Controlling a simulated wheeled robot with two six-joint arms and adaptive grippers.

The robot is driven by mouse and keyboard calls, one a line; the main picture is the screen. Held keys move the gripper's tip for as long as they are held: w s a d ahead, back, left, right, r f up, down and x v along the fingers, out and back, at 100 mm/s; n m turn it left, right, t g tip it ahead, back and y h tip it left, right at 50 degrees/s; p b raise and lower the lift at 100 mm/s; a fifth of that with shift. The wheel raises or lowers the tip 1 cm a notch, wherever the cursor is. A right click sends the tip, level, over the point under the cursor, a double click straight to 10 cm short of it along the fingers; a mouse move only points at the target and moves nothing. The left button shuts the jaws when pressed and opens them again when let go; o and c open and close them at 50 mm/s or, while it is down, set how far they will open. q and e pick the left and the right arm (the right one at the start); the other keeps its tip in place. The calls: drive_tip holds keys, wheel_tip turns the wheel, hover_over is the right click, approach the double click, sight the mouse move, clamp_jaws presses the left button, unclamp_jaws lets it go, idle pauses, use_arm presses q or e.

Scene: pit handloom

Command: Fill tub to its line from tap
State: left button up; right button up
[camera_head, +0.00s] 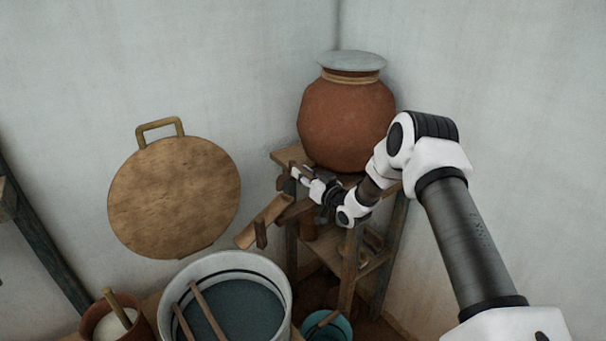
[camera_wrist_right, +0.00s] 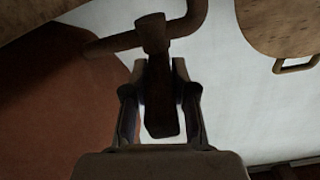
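The white tub (camera_head: 281,277) stands at the lower middle of the head view with dark blue liquid (camera_head: 243,307) in it. A dark line (camera_head: 232,272) runs around its inner wall, above the liquid. A wooden spout (camera_head: 264,221) slopes from the stand toward the tub; no stream shows at its end. My right gripper (camera_head: 298,177) is at the tap by the clay pot's foot. In the right wrist view its fingertips (camera_wrist_right: 160,75) close in on both sides of the wooden tap handle (camera_wrist_right: 162,105) and seem to touch it. My left gripper is out of view.
The lidded clay pot (camera_head: 345,122) sits on a wooden stand (camera_head: 348,290) in the corner. A round wooden board (camera_head: 175,198) is against the wall. Two sticks (camera_head: 207,312) lean in the tub. A brown bowl (camera_head: 92,318) and a teal bucket (camera_head: 342,325) flank it.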

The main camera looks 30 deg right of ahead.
sight(288, 176)
drive_tip(key=shift+f, duration=0.1)
clamp_jaws()
drive_tip(key=shift+a, duration=0.1)
drive_tip(key=shift+a+f+m+h+b, duration=0.1)
drive_tip(key=shift+m+h+b, duration=0.2)
drive_tip(key=shift+h+b, duration=0.1)
drive_tip(key=h+b, duration=0.1)
drive_tip(key=a+m+h, duration=0.1)
drive_tip(key=shift+f+m+h+b, duration=0.1)
drive_tip(key=shift+m+h+b, duration=0.2)
drive_tip(key=shift+b, duration=0.05)
drive_tip(key=m+g+h+b, duration=0.1)
drive_tip(key=h, duration=0.1)
drive_tip(key=a+m+h+b, duration=0.1)
drive_tip(key=m+h, duration=0.1)
drive_tip(key=w+a+m+g+h+b, duration=0.1)
drive_tip(key=m+h+b, duration=0.1)
drive_tip(key=h, duration=0.1)
drive_tip(key=shift+g, duration=0.3)
drive_tip(key=shift+w+a+m+g+h+b, duration=0.15)
drive_tip(key=shift+a+m+g+h+b, duration=0.1)
drive_tip(key=shift+m+g+h, duration=0.55)
drive_tip(key=shift+w+a+m+g+h+b, duration=0.2)
drive_tip(key=shift+m+g+h, duration=0.3)
drive_tip(key=shift+h, duration=0.5)
